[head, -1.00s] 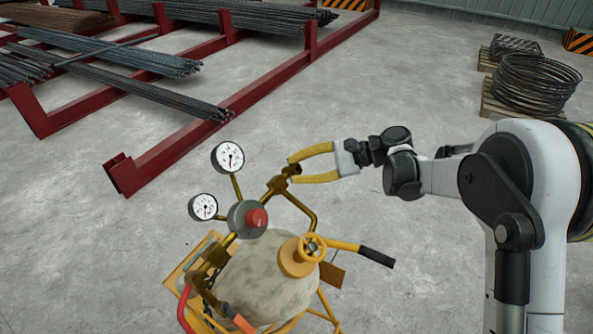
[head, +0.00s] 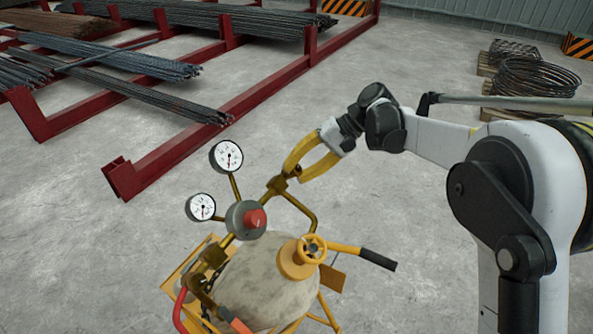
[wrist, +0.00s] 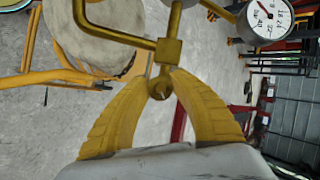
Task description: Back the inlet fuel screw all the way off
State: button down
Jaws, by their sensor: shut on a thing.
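The inlet fuel screw appears as a small round brass end (wrist: 160,90) below a square brass block (wrist: 168,50) in the wrist view. My gripper (wrist: 167,76), with two curved yellow fingers, has its tips on either side of the screw and is shut on it. In the head view my gripper (head: 294,174) reaches down from the upper right to the brass block (head: 277,184) on the bent brass pipe. The screw is mostly hidden by the fingers there, and its thread cannot be seen.
A regulator with a red knob (head: 255,218) and two dial gauges (head: 227,156) (head: 201,207) stand left of the gripper. Below are the pale tank (head: 262,285), a yellow handwheel (head: 311,247) and a black-gripped handle (head: 378,259). Red racks (head: 215,110) hold rebar behind; the floor between is bare.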

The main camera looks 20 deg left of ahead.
jog(key=n+h, duration=0.1)
jog(key=n, duration=0.1)
jog(key=n+t+h, duration=0.1)
jog(key=n, duration=0.1)
jog(key=shift+n+t, duration=0.3)
jog(key=shift+n, duration=0.1)
jog(key=n+t+h, duration=0.1)
jog(key=n+t, duration=0.1)
jog(key=n, duration=0.2)
jog(key=shift+f+n, duration=0.1)
jog(key=shift+n, duration=0.2)
jog(key=shift+t, duration=0.3)
jog(key=c, duration=1.2)
grip_release()
jog(key=shift+o, duration=0.5)
jog(key=shift+w+d, duration=0.1)
jog(key=shift+w, duration=0.1)
jog(key=shift+s, duration=0.1)
